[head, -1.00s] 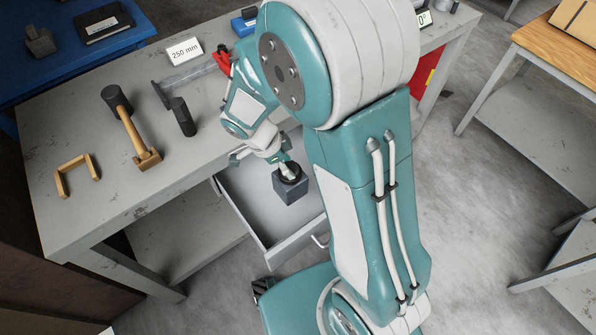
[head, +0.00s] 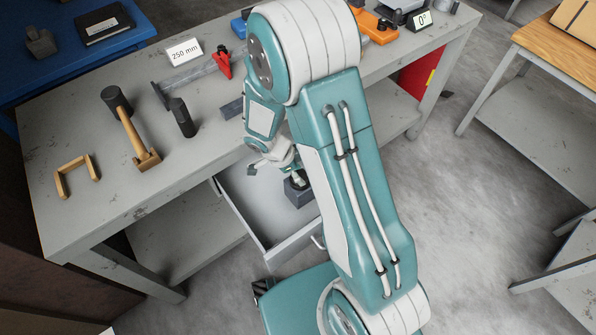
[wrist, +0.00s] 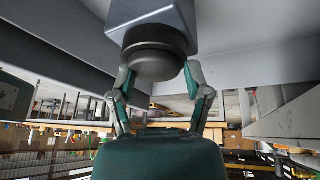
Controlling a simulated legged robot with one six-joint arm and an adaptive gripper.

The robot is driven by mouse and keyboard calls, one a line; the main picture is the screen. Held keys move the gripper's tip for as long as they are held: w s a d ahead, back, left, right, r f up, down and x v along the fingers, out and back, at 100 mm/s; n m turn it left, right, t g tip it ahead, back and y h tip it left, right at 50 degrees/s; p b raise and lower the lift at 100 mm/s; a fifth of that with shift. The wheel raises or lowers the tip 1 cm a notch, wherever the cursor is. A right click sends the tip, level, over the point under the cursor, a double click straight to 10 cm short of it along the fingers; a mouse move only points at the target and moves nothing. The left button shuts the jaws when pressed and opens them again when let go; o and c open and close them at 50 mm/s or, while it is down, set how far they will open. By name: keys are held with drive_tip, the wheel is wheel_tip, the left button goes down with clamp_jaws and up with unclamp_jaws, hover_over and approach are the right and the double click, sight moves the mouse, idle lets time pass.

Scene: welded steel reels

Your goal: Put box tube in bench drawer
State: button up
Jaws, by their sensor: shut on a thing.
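The box tube (head: 298,196), a dark grey square-section piece, is inside the open bench drawer (head: 243,187), near its right side. In the wrist view the tube (wrist: 155,20) fills the upper middle, with a round black knob (wrist: 155,60) on its end. My gripper (head: 297,180) is shut on that knob, and its fingertips (wrist: 157,70) press it from both sides. My arm hides part of the tube and the drawer's right side. I cannot tell whether the tube touches the drawer floor.
The drawer's left part is empty.

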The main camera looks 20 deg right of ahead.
drive_tip(key=o, duration=1.3)
drive_tip(key=shift+a, duration=0.4)
drive_tip(key=shift+o, duration=0.2)
drive_tip(key=shift+d, duration=0.1)
drive_tip(key=shift+d, duration=0.15)
drive_tip(key=v, duration=1.2)
drive_tip(key=s+d+r+n+t+y, duration=0.2)
drive_tip(key=s+r+n+t, duration=0.1)
drive_tip(key=s+r+n, duration=0.5)
drive_tip(key=s+d+r+n+t+y, duration=0.2)
drive_tip(key=s+r+n+t, duration=0.1)
drive_tip(key=s+r+n, duration=0.5)
wheel_tip(320, 180, up, 4)
drive_tip(key=n, duration=0.3)
drive_tip(key=shift+d+t+y, duration=0.25)
drive_tip(key=shift+t+y, duration=0.05)
drive_tip(key=shift+t, duration=0.1)
drive_tip(key=shift+r, duration=0.1)
